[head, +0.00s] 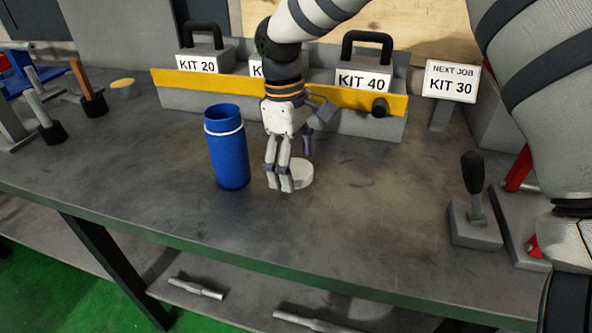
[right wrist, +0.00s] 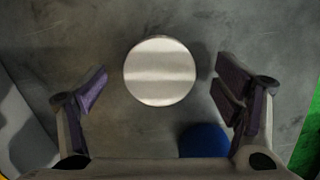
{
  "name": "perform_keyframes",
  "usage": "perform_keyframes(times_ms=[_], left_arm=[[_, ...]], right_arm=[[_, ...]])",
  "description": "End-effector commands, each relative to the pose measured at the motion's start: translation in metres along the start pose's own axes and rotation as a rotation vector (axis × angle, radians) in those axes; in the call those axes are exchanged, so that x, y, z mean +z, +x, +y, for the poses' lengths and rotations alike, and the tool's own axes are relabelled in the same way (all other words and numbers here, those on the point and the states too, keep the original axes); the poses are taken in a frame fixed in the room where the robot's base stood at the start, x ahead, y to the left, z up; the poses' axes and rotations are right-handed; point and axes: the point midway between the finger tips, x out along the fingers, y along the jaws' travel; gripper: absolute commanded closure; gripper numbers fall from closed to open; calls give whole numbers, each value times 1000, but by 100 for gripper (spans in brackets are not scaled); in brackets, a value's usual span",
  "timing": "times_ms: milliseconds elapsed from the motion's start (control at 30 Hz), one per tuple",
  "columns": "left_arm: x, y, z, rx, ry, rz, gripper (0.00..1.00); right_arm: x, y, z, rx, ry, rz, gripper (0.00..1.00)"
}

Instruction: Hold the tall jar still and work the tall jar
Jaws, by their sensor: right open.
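The tall jar (head: 228,155) is a blue cylinder with a white ring below its rim. It stands upright on the bench, and its top looks open. A pale round disc (head: 301,175), perhaps a lid, lies flat on the bench just right of it. My right gripper (head: 291,168) points down over the disc, open and empty. In the right wrist view the disc (right wrist: 160,71) lies between the spread fingers, apart from both. Part of the blue jar (right wrist: 205,142) shows there beside one finger, partly hidden by the gripper. My left gripper is not in view.
A yellow rail (head: 205,84) with kit boxes stands behind the jar, including KIT 40 (head: 363,80). A NEXT JOB sign (head: 453,82) is at the back right. A lever on a block (head: 475,225) stands at right. The bench front left (head: 110,185) is clear.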

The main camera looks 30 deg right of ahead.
Motion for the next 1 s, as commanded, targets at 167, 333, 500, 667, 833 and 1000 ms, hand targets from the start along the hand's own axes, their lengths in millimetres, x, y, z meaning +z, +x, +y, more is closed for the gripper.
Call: perform_keyframes(times_ms=[167, 333, 500, 667, 833, 1000], left_arm=[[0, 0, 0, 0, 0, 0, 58], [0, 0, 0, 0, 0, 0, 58], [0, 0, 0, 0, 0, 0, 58], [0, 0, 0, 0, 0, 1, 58], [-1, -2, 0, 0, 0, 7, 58], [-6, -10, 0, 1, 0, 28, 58]], right_arm=[[0, 0, 0, 0, 0, 0, 28], [0, 0, 0, 0, 0, 0, 55], [0, 0, 0, 0, 0, -1, 58], [0, -2, 0, 1, 0, 0, 59], [2, -20, 1, 3, 2, 2, 59], [5, -57, -18, 6, -1, 5, 59]])
